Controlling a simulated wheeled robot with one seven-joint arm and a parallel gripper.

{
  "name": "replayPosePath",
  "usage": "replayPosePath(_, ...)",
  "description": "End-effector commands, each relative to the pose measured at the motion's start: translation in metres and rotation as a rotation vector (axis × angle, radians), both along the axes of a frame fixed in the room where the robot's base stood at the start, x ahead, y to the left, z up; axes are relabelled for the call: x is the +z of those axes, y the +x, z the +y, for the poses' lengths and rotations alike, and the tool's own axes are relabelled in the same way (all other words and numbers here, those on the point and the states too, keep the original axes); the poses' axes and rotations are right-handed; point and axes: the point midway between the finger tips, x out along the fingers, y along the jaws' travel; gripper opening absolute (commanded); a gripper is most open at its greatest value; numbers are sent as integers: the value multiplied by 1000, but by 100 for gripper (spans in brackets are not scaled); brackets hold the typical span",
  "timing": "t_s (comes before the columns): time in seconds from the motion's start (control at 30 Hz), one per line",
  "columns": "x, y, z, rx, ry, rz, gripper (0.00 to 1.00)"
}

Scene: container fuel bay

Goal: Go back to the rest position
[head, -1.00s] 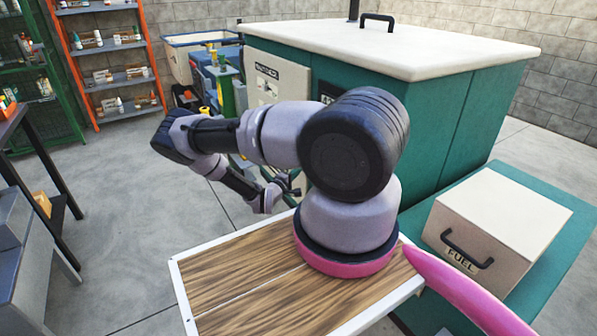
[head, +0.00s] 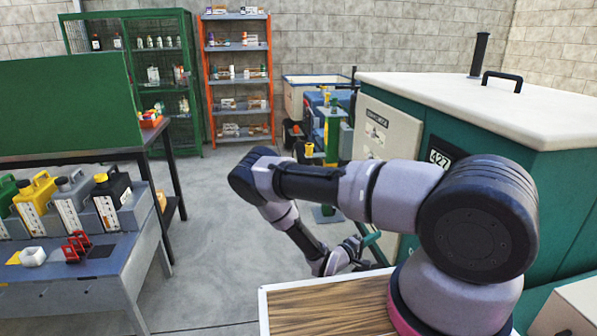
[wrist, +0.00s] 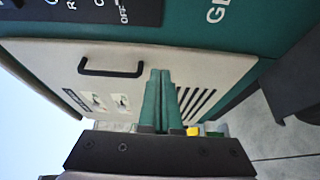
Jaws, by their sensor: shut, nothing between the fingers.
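My arm reaches out to the left over the wood-topped tray in the head view, bent at the elbow. My gripper (wrist: 161,74) shows in the wrist view with its two teal fingers together and nothing between them. In the head view its end (head: 368,240) is small, low beside the green generator cabinet (head: 570,185), and partly hidden by the arm. The wrist view faces the cabinet's cream panel (wrist: 120,62), with a black handle (wrist: 110,68) and dark vent slots. I cannot tell how far the fingertips are from the panel.
A blue-grey bench (head: 90,268) with several coloured jugs stands at left. Behind it are a green board (head: 70,105), a green rack (head: 128,85) and an orange-framed shelf (head: 205,90). A cream box (head: 575,310) is at lower right. Grey floor (head: 215,220) is clear between.

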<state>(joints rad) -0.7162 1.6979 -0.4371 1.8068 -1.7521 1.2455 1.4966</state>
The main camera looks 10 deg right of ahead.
Motion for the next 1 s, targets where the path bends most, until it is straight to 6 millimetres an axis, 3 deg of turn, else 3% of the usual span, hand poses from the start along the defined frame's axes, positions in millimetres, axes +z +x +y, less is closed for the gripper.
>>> replayPosePath(0.17,32,3,7,-116,60,-27,0)
replayPosePath(0.43,120,-5,25,-422,275,-52,0)
replayPosePath(0.7,207,-25,45,-650,564,-50,0)
replayPosePath(1.0,304,-54,70,-769,939,-50,0)
